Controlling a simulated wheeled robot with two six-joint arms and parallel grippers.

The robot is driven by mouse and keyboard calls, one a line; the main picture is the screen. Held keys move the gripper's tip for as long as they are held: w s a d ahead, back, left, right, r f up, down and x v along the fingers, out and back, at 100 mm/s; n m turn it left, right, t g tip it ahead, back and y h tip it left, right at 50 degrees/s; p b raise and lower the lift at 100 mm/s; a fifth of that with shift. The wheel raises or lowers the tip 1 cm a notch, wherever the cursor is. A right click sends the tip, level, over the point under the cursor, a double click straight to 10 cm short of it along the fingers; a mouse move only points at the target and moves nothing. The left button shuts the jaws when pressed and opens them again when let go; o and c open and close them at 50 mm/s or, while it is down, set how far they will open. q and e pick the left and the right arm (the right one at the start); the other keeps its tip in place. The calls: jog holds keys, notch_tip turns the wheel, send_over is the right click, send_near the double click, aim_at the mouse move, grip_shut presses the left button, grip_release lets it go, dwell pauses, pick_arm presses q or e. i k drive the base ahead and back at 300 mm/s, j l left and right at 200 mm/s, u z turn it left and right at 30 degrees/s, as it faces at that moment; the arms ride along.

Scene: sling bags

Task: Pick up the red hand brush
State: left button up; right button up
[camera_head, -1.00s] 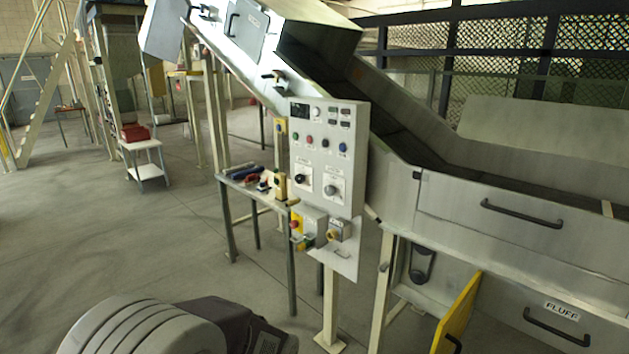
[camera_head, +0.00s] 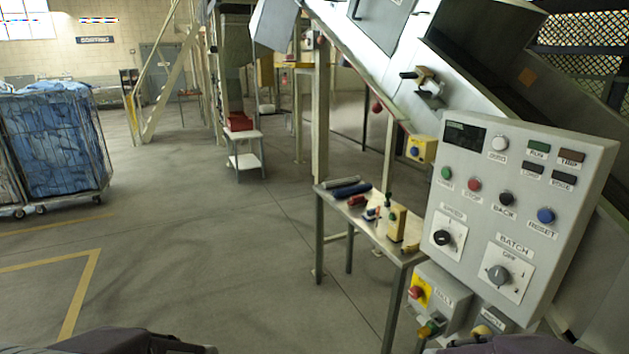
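On the small metal side table (camera_head: 389,243) there is a small red item (camera_head: 356,200) that may be the red hand brush; it is too small to be sure. It lies at the table's left part, in front of a dark blue roll-shaped item (camera_head: 360,191) and a grey one (camera_head: 343,182). Neither of my grippers shows; only dark parts, likely of my own arms, show along the bottom edge.
A control panel (camera_head: 520,205) stands close on the right, beside the table, with a sloping conveyor (camera_head: 470,60) behind it. A red bin (camera_head: 239,122) sits on a white cart (camera_head: 245,160). A cage trolley of blue bags (camera_head: 55,145) stands left. The middle floor is clear.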

aim_at(359, 200)
jog(key=i+j, duration=0.1)
jog(key=i, duration=0.65)
jog(key=i+j, duration=0.1)
jog(key=i, duration=0.65)
jog(key=i+j+z, duration=0.1)
jog(key=i+z, duration=0.3)
jog(key=i+j+z, duration=0.25)
jog(key=z, duration=0.2)
jog(key=i+j+z, duration=0.6)
jog(key=j+z, duration=0.2)
jog(key=i+j+z, duration=0.15)
jog(key=j+z, duration=0.3)
jog(key=i+j+z, duration=0.1)
jog(key=j+z, duration=0.15)
jog(key=j, duration=0.25)
jog(key=j+z, duration=0.3)
jog(key=j, duration=0.2)
